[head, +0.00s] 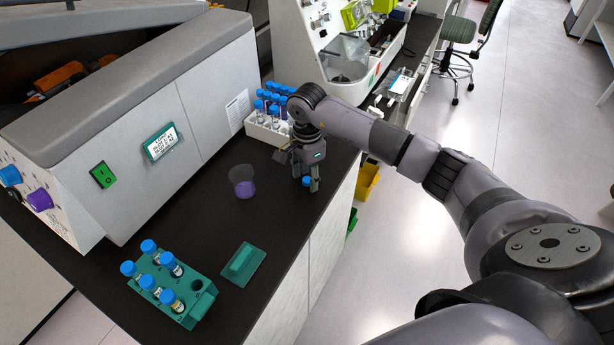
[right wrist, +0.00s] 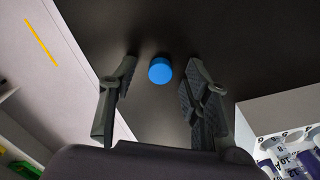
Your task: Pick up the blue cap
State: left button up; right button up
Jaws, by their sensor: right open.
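The blue cap (head: 307,181) lies on the black bench near its right edge, just below the white tube rack. It shows as a blue disc in the right wrist view (right wrist: 160,70), between the two fingers. My right gripper (head: 304,186) points down over the cap with its fingers apart. In the right wrist view the right gripper (right wrist: 160,88) is open, with one finger on each side of the cap and a gap to both. My left gripper is out of view.
A white rack (head: 262,135) of blue-capped tubes stands behind the gripper. A clear cup (head: 242,180) with purple contents stands to the left. A teal rack (head: 200,303) with capped tubes and a teal block (head: 243,263) are nearer. The bench edge is close on the right.

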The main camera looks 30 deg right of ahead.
jog(key=shift+c, duration=0.4)
jog(key=c, duration=0.7)
notch_tip(320, 180, up, 14)
jog(key=b, duration=0.4)
notch_tip(320, 180, up, 6)
send_over(307, 179)
jog(key=shift+s, duration=0.1)
jog(key=shift+o, duration=0.6)
grip_shut()
